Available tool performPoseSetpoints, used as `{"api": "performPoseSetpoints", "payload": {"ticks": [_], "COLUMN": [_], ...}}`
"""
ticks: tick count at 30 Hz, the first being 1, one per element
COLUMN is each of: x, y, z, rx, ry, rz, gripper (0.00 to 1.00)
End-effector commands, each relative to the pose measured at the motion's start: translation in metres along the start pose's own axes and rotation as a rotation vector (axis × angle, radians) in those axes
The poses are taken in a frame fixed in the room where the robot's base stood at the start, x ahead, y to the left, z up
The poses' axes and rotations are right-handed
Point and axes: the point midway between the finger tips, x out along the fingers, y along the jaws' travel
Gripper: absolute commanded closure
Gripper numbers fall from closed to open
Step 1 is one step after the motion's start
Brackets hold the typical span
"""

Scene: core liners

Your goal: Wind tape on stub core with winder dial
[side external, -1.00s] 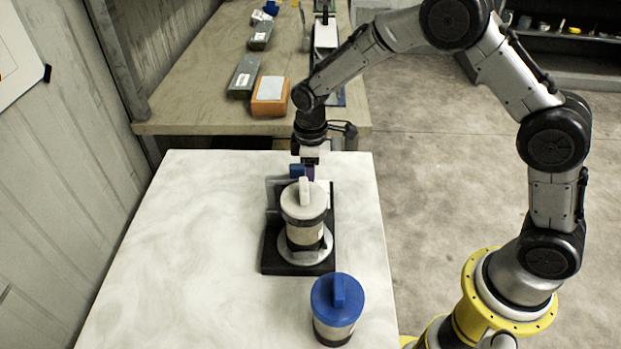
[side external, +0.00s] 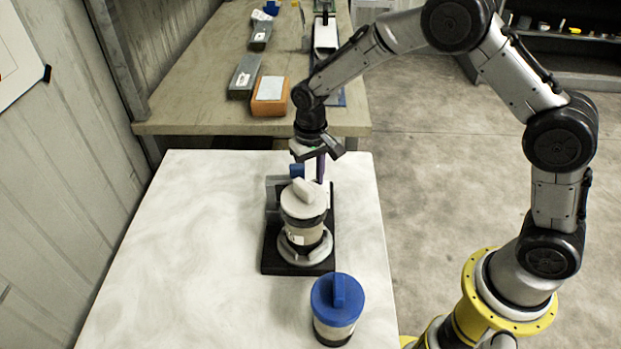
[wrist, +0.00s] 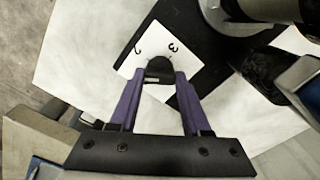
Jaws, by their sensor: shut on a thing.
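The winder has a black base (side external: 270,262) and a round grey turntable (side external: 318,252). A stub core (side external: 303,236) with a pale handled cap (side external: 302,203) stands upright on the turntable. The winder dial shows in the wrist view as a black knob (wrist: 159,71) on a white plate (wrist: 190,58) marked with numbers, of which 2 and 3 are readable. My gripper (wrist: 158,78) has purple fingers shut on this knob. In the side view my gripper (side external: 320,168) is behind the core, which partly hides the dial and fingertips.
A second core with a blue handled lid (side external: 337,296) stands at the table's front right. A blue part (side external: 297,171) and a grey upright (side external: 275,190) stand behind the core, close to my gripper. The left of the white table (side external: 180,240) is clear.

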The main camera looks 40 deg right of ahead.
Motion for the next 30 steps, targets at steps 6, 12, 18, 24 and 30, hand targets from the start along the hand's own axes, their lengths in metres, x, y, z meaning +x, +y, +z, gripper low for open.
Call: {"api": "performPoseSetpoints", "payload": {"ticks": [6, 12, 18, 24, 30], "x": [-0.0023, -0.0022, -0.0021, -0.0021, -0.0021], "y": [-0.0002, -0.0003, -0.0003, -0.0003, -0.0003], "z": [-0.0010, -0.0011, -0.0011, -0.0011, -0.0012], "rx": [0.193, 0.339, 0.439, 0.491, 0.507], "ry": [0.004, 0.003, 0.003, 0.003, 0.004], "rz": [-0.001, -0.002, -0.002, -0.002, -0.002], "gripper": [1.00, 1.00, 1.00, 1.00, 1.00]}}
